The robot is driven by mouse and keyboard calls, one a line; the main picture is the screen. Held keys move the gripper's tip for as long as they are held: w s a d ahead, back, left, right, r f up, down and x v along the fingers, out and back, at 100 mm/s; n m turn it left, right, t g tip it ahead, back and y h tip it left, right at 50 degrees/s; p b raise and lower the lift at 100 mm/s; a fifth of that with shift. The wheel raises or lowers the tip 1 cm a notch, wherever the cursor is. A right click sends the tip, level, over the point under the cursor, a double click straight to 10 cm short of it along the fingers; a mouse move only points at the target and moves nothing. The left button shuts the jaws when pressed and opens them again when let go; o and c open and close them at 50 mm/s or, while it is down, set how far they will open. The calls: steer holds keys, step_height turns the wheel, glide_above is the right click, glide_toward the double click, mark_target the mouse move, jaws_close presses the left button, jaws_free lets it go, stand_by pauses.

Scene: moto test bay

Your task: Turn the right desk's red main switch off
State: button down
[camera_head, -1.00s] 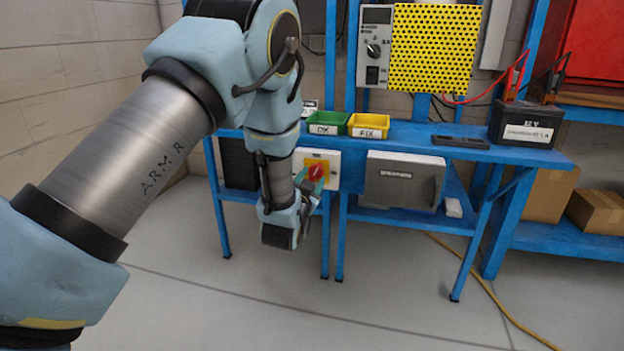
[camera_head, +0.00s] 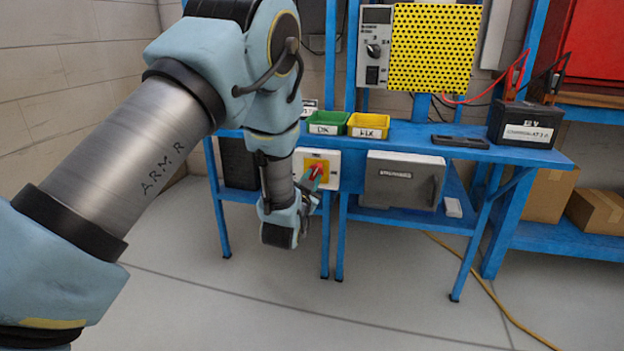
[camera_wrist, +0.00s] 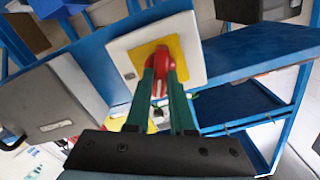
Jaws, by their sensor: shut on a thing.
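The red main switch (camera_head: 318,166) sits on a yellow square on a white plate (camera_head: 333,158), below the front edge of the blue desk. In the wrist view the red switch (camera_wrist: 161,62) shows between and around the green fingertips, on the yellow and white plate (camera_wrist: 117,51). My gripper (camera_head: 312,179) reaches the switch from the front, and its fingers (camera_wrist: 162,78) are shut on the red handle. The fingers hide part of the handle, so its exact angle is hard to tell.
Green (camera_head: 326,122) and yellow (camera_head: 368,125) bins and a black battery (camera_head: 525,123) stand on the desk top. A yellow cable (camera_head: 480,287) crosses the floor. The floor in front is clear.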

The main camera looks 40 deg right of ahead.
steer(key=shift+f, duration=0.1)
steer(key=shift+w+f+n+b, duration=0.1)
steer(key=shift+f+n+b, duration=0.1)
steer(key=shift+n+b, duration=1.05)
steer(key=n, duration=0.1)
steer(key=n+b, duration=0.1)
steer(key=shift+r+n, duration=0.25)
steer(key=shift+n, duration=0.1)
steer(key=c, duration=0.8)
jaws_free()
steer(key=v, duration=1.1)
